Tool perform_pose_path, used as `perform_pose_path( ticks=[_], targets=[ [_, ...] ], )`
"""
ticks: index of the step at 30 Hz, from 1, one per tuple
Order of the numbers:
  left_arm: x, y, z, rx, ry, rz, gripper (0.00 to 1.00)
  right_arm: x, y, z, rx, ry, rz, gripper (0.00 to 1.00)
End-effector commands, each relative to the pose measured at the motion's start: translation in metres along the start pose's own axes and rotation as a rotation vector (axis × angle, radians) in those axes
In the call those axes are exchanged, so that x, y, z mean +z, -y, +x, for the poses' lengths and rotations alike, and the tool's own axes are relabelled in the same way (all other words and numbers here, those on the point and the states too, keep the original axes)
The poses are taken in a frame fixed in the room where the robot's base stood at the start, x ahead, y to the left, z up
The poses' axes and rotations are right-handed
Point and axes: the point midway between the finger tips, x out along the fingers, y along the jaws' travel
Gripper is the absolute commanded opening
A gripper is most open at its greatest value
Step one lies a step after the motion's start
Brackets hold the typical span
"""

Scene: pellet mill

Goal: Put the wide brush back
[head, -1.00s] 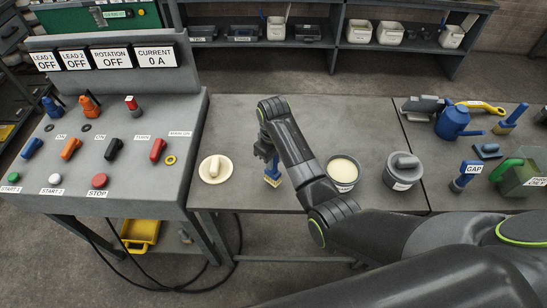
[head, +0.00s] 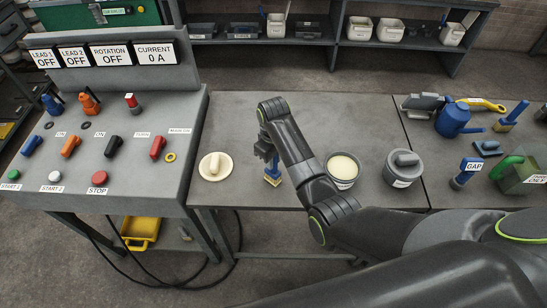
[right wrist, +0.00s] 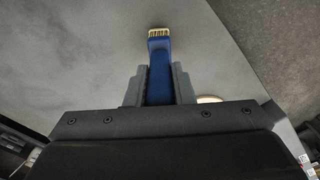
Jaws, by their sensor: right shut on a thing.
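The wide brush (head: 272,177) has a blue handle and pale yellow bristles that point down. It hangs from my right gripper (head: 266,152) over the front part of the grey table, to the right of a cream lid with a knob. In the right wrist view the brush (right wrist: 158,70) stands between the two grey fingers of the gripper (right wrist: 158,88), which are shut on its blue handle. I cannot tell whether the bristles touch the table. My left gripper is not in view.
The cream lid (head: 212,172) lies left of the brush. An open tub of cream stuff (head: 343,168) and a lidded grey pot (head: 402,172) stand to the right. Farther right are a blue can (head: 452,122), a blue GAP tool (head: 465,176) and another blue brush (head: 512,117). The control console (head: 110,190) borders the left.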

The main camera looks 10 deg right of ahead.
Motion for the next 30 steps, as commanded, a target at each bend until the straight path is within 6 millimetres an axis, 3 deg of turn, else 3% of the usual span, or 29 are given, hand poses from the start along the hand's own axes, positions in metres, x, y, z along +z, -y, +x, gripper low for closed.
perform_pose_path(
  ticks=[13,14,18,25,30],
  targets=[
    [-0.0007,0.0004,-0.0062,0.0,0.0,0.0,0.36,-0.0002,-0.0002,0.0023,0.0,-0.001,0.0,0.0],
    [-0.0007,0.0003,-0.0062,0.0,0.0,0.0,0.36,-0.0002,-0.0002,0.0023,0.0,-0.001,0.0,0.26],
    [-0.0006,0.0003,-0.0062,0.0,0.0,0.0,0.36,-0.0002,-0.0002,0.0024,0.0,0.0,0.0,0.44],
    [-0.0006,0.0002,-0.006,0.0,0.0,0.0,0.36,0.0003,0.0,0.0031,0.0,0.001,0.0,0.48],
    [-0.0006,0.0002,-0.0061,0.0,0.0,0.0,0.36,0.0002,0.0,0.003,0.0,0.001,0.0,0.71]
  ],
)
